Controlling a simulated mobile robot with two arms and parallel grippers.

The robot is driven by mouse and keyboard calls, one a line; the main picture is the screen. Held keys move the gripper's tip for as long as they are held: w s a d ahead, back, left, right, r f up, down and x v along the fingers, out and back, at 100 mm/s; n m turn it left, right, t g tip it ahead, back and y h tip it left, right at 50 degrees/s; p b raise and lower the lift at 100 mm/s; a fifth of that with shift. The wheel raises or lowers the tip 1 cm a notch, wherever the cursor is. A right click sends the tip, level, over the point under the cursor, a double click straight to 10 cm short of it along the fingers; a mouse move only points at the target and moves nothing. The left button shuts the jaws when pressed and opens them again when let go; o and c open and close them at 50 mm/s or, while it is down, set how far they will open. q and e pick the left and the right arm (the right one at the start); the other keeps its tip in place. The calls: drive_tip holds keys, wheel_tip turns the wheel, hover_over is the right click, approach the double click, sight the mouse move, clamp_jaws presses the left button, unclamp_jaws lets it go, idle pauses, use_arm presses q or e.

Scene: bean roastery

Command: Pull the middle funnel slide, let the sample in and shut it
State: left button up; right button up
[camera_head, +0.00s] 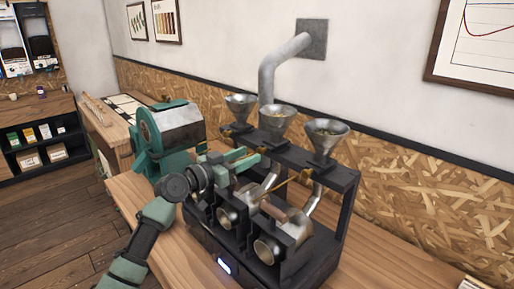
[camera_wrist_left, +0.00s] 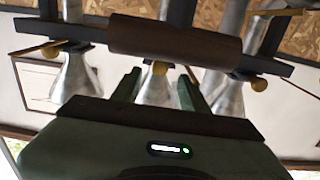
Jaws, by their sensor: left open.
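The dark roaster frame (camera_head: 345,182) carries three metal funnels. The middle funnel (camera_head: 277,118) holds pale beans, and it also shows in the left wrist view (camera_wrist_left: 160,89). The left funnel (camera_head: 240,106) and right funnel (camera_head: 325,140) stand on either side. My left gripper (camera_head: 251,156) is open at the frame's front, below the middle funnel. In the left wrist view its fingers (camera_wrist_left: 157,88) stand on either side of the middle slide's brass knob (camera_wrist_left: 158,68), with gaps visible. Whether the fingertips reach past the knob is unclear. My right gripper is out of view.
Brass rods (camera_head: 287,183) and metal chutes (camera_head: 318,198) lie close to the gripper. A brown cylinder (camera_wrist_left: 175,38) crosses the left wrist view near the knob. A green roaster (camera_head: 170,132) stands left. The wooden counter (camera_head: 385,262) is clear at front right.

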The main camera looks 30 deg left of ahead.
sight(259, 151)
use_arm(q)
drive_tip(key=p+x, duration=0.1)
drive_tip(key=x, duration=0.3)
drive_tip(key=shift+s, duration=0.1)
drive_tip(key=shift+w+d+f, duration=0.1)
drive_tip(key=shift+w, duration=0.1)
clamp_jaws()
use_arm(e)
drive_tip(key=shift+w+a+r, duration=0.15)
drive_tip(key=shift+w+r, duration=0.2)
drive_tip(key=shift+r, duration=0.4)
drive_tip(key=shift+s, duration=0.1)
use_arm(q)
drive_tip(key=shift+s, duration=0.1)
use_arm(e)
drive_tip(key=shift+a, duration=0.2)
